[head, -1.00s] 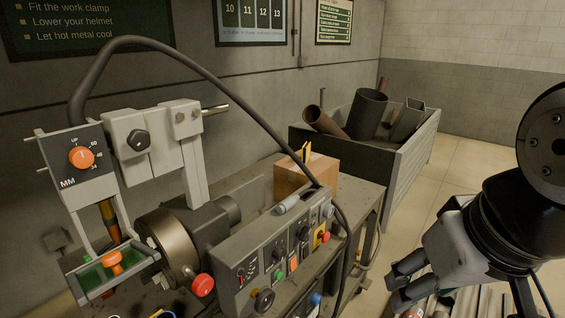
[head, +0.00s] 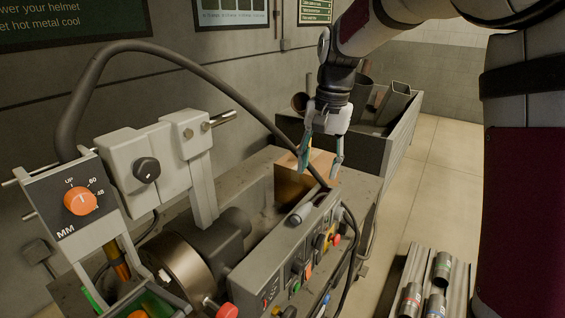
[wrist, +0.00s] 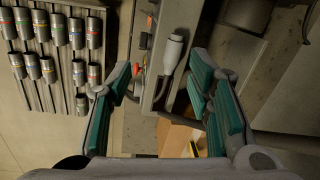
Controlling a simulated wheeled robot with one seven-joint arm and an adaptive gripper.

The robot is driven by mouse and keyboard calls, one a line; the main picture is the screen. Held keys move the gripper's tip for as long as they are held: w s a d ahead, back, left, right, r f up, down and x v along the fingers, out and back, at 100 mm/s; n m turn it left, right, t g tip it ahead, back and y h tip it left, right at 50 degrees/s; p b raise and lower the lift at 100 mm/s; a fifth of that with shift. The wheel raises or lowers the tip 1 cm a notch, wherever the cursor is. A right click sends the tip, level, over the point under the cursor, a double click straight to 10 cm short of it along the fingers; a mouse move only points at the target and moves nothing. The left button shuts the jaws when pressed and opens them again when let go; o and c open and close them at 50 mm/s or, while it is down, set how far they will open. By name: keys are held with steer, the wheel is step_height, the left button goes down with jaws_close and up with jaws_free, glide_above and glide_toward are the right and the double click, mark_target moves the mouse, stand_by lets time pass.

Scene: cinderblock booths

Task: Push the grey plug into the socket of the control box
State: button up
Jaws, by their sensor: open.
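The grey plug (head: 299,214) is a light grey cylinder lying on top of the control box (head: 250,286). In the wrist view the plug (wrist: 173,50) lies between and beyond my fingertips, with a dark cord at its lower end. My gripper (head: 320,163) is open and empty, above the far end of the control box and apart from the plug. Its teal-padded fingers (wrist: 162,75) spread on both sides of the plug in the wrist view. The control box's face carries knobs and coloured buttons. I cannot make out the socket clearly.
A thick dark cable (head: 190,57) arches over the machine and comes down close to my gripper. A cardboard box (head: 289,184) stands behind the control box. A scrap bin (head: 400,137) is farther back. A rack of metal cylinders (wrist: 50,45) stands to one side.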

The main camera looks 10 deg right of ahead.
steer(key=m+g+p, duration=0.1)
steer(key=m+g, duration=0.1)
glide_toward(303, 206)
steer(key=shift+s+f, duration=0.15)
steer(key=shift+s, duration=0.3)
steer(key=shift+s+a+f+p, duration=0.1)
steer(key=shift+s+a+f, duration=0.05)
steer(key=shift+f, duration=1.4)
steer(key=shift+s+a+f+p, duration=0.1)
steer(key=shift+a+f+p, duration=0.05)
steer(key=shift+f, duration=1.4)
steer(key=shift+s+a+f+p, duration=0.1)
steer(key=shift+s+a+f, duration=0.05)
steer(key=shift+f, duration=1.35)
jaws_close()
steer(key=shift+r, duration=0.1)
steer(key=shift+r, duration=2.95)
